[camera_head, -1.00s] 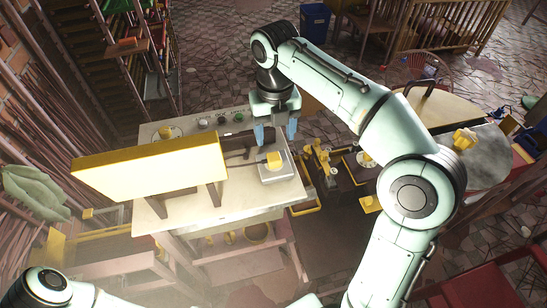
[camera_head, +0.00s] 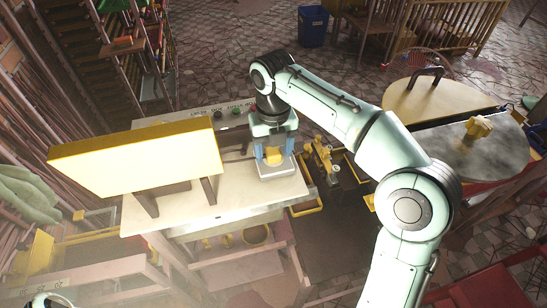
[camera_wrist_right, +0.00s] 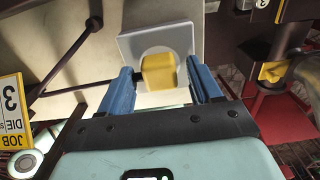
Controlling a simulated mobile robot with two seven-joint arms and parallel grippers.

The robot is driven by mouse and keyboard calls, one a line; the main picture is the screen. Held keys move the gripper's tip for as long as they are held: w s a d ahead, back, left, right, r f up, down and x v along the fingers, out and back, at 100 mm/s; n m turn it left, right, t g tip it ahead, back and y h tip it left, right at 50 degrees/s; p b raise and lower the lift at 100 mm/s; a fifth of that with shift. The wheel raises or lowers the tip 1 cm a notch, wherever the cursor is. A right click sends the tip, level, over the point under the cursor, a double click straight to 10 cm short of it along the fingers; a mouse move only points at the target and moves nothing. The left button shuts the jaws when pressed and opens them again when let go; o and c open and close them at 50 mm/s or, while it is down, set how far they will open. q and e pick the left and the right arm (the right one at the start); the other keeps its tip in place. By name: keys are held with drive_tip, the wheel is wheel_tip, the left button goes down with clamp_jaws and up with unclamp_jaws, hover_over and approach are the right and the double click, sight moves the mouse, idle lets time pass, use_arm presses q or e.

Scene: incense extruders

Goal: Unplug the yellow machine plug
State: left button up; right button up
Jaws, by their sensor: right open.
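The yellow machine plug (camera_head: 273,156) sits on a pale square socket plate (camera_head: 279,170) at the right end of the machine's cream top. My right gripper (camera_head: 274,151) is above the plug, with its blue fingers on either side of it. In the right wrist view the plug (camera_wrist_right: 158,72) lies between the two open fingers (camera_wrist_right: 163,88), and a gap shows on each side. The plug is on the plate (camera_wrist_right: 160,42). A dark cable or rod (camera_wrist_right: 72,55) shows left of the plate. Only a bit of my left arm shows at the lower left edge; its gripper is out of view.
A large yellow panel (camera_head: 140,155) stands on the cream top (camera_head: 230,200), left of the plug. Dark machinery with yellow parts (camera_head: 325,165) is close on the right. A round table (camera_head: 450,120) stands further right.

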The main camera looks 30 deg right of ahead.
sight(273, 150)
use_arm(q)
drive_tip(key=shift+w+r+p, duration=0.3)
drive_tip(key=shift+r+p, duration=0.1)
drive_tip(key=shift+r, duration=0.05)
idle(1.2)
use_arm(e)
drive_tip(key=shift+f, duration=0.1)
clamp_jaws()
drive_tip(key=shift+r+p, duration=1.1)
drive_tip(key=shift+r, duration=0.55)
use_arm(q)
drive_tip(key=w+r+p, duration=0.1)
drive_tip(key=w+r, duration=0.4)
drive_tip(key=shift+r+t+p, duration=0.15)
drive_tip(key=shift+t+p, duration=0.15)
drive_tip(key=shift+p, duration=0.1)
use_arm(e)
drive_tip(key=shift+r, duration=1.4)
